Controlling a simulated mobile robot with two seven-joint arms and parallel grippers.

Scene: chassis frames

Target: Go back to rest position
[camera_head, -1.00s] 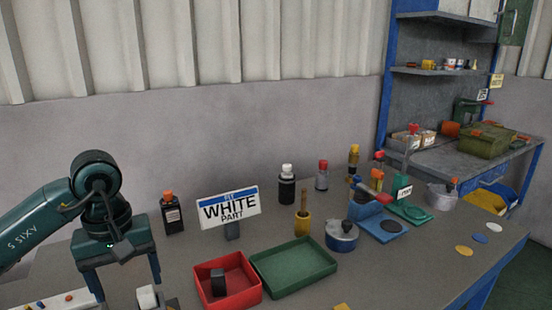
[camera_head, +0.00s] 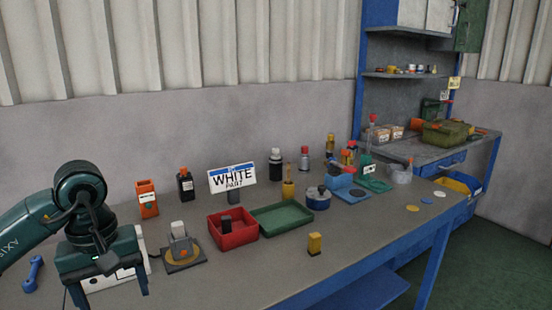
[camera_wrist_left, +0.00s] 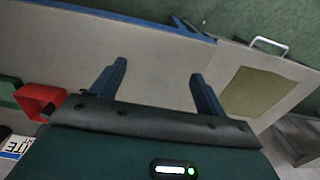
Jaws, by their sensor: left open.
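My left gripper (camera_head: 105,291) is at the left of the head view, in front of and over the near left part of the workbench (camera_head: 250,268). Its two fingers are apart with nothing between them. In the left wrist view the fingers (camera_wrist_left: 157,80) are spread, with the bare bench top and its blue edge beyond them. My right gripper is in neither view.
A "WHITE PART" sign (camera_head: 232,178) is behind the trays.

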